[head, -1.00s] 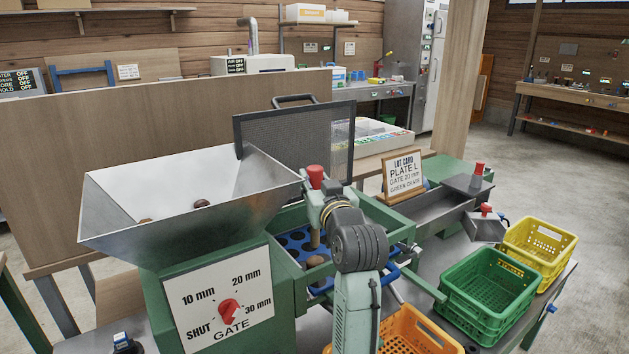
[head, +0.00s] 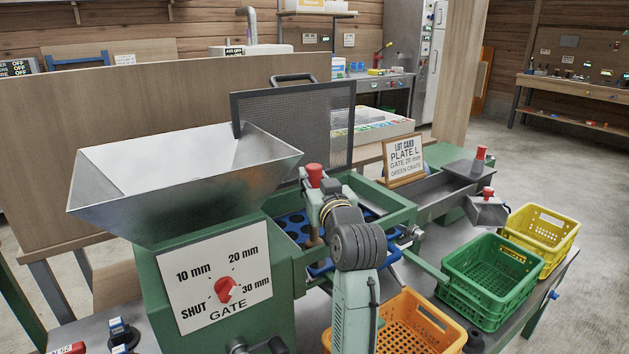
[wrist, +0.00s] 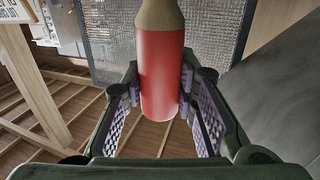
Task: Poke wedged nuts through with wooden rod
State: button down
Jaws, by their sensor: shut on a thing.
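My gripper (head: 316,208) is shut on the wooden rod (head: 313,234) by its red handle. The rod's red end (head: 314,176) shows above the fingers and its pale wood points down over the blue sieve plate (head: 293,224). In the wrist view the red handle (wrist: 158,75) sits between both finger pads, and the wood (wrist: 160,14) shows at the top edge. The plate has round holes and lies in a green frame (head: 376,212). My arm hides part of the plate and I cannot tell whether the rod's tip touches it. I cannot make out any nuts now.
A steel hopper (head: 265,182) stands at the left above a gate dial (head: 224,290). A mesh screen (head: 333,112) stands behind the frame. Orange (head: 437,318), green (head: 450,284) and yellow (head: 560,229) crates stand to the right. A lot card (head: 404,161) reads PLATE L, green crate.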

aim_at(316, 167)
jog(key=shift+f+b, duration=0.4)
jog(key=shift+f, duration=0.2)
dwell(0.6)
dwell(0.5)
notch_tip(316, 167, up, 7)
jog(key=p, duration=0.6)
jog(key=shift+r, duration=0.1)
jog(key=shift+d, duration=0.1)
dwell(0.3)
jog(key=w+d+b, duration=0.3)
jog(key=d, duration=0.4)
notch_tip(316, 167, down, 6)
jog(key=b, duration=0.4)
jog(key=shift+d, duration=0.15)
jog(key=shift+f+b, duration=0.4)
jog(key=shift+f, duration=0.2)
dwell(1.1)
jog(key=shift+r, duration=0.1)
